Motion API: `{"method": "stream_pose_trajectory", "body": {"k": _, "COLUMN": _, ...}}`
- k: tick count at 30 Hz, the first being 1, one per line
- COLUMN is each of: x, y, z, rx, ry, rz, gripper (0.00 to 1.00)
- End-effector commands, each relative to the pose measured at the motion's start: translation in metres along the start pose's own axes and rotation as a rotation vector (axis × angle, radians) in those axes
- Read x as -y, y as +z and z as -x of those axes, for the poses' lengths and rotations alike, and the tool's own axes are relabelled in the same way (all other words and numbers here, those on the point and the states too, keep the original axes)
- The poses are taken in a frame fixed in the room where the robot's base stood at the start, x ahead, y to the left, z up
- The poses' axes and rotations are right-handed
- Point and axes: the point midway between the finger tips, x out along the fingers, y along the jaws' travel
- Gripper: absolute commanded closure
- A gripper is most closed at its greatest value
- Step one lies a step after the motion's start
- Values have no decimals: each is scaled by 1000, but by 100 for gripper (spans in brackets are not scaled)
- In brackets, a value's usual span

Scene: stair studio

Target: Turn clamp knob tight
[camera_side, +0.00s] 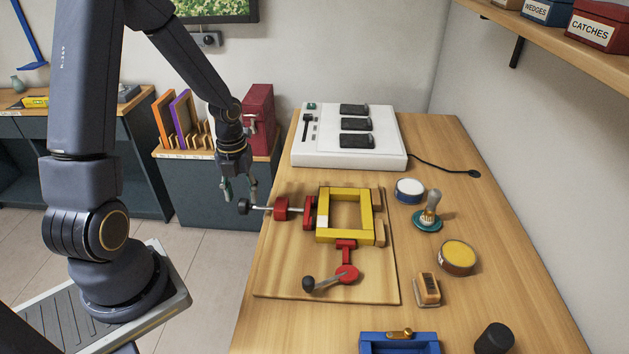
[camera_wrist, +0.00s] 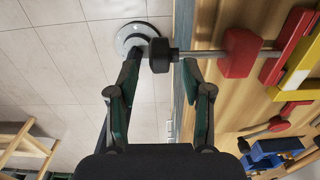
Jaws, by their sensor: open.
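The black clamp knob (camera_side: 244,206) sits at the left end of a metal rod, just past the table's left edge. The rod runs through a red block (camera_side: 282,208) to a red pad (camera_side: 310,212) beside a yellow frame (camera_side: 366,236) on a wooden board (camera_side: 280,262). My gripper (camera_side: 240,190) is above the knob. In the wrist view my gripper (camera_wrist: 161,72) is open, and the black knob (camera_wrist: 161,55) shows at its fingertips, near the gap between them. I cannot tell whether a finger touches it.
A second red clamp (camera_side: 346,272) with a black-ended handle is at the board's front. A white panel (camera_side: 345,152) stands behind. Round tins, a stamp-like tool, a brush (camera_side: 427,289) and a blue frame (camera_side: 398,343) lie to the right and front. The floor left of the table is open.

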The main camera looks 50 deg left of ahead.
Motion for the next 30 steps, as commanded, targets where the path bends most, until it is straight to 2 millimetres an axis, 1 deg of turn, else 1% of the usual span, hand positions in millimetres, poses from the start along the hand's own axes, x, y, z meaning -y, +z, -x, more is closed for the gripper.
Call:
{"method": "stream_pose_trajectory", "body": {"k": 1, "x": 0, "y": -2, "z": -11, "rx": -6, "ry": 1, "rz": -4, "gripper": 50}}
{"method": "stream_pose_trajectory", "body": {"k": 3, "x": 0, "y": -2, "z": -22, "rx": -5, "ry": 2, "rz": -3, "gripper": 50}}
{"method": "stream_pose_trajectory", "body": {"k": 7, "x": 0, "y": -1, "z": -36, "rx": -1, "ry": 0, "rz": -2, "gripper": 50}}
{"method": "stream_pose_trajectory", "body": {"k": 11, "x": 0, "y": 0, "z": -41, "rx": 0, "ry": 0, "rz": -1, "gripper": 50}}
{"method": "stream_pose_trajectory", "body": {"k": 18, "x": 0, "y": 0, "z": -42, "rx": 1, "ry": 0, "rz": 0, "gripper": 50}}
{"method": "stream_pose_trajectory", "body": {"k": 30, "x": -2, "y": 0, "z": -42, "rx": -1, "ry": 4, "rz": 3, "gripper": 92}}
